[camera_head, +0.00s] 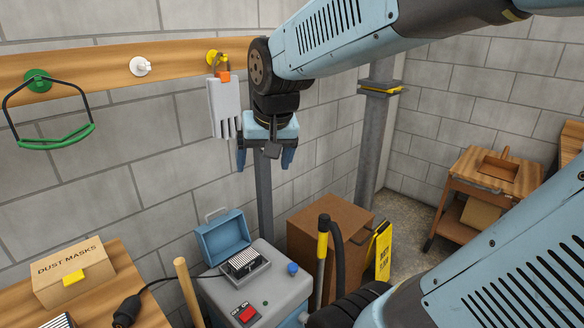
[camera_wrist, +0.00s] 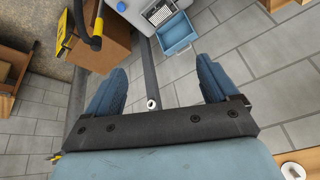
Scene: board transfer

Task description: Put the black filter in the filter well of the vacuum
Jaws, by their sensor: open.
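The vacuum (camera_head: 270,290) is a grey box with a red switch and a blue knob. Its blue lid (camera_head: 222,238) stands open. A pleated filter (camera_head: 246,262) with light and dark stripes sits in a grey frame on the vacuum's top; I cannot tell how deep it sits. The vacuum (camera_wrist: 139,10) and blue lid (camera_wrist: 177,34) also show in the wrist view. A dark-striped piece (camera_head: 58,322) is cut off at the lower left on the bench; it may be the black filter. My gripper (camera_head: 266,168) is open and empty, high above the vacuum.
A wall rail (camera_head: 110,58) carries green, white and yellow pegs; a pale slatted piece (camera_head: 225,105) hangs from the yellow one, close left of my gripper. A dust-mask box (camera_head: 72,275) is on the bench. A hose, brown carton (camera_head: 325,228) and yellow sign stand right of the vacuum.

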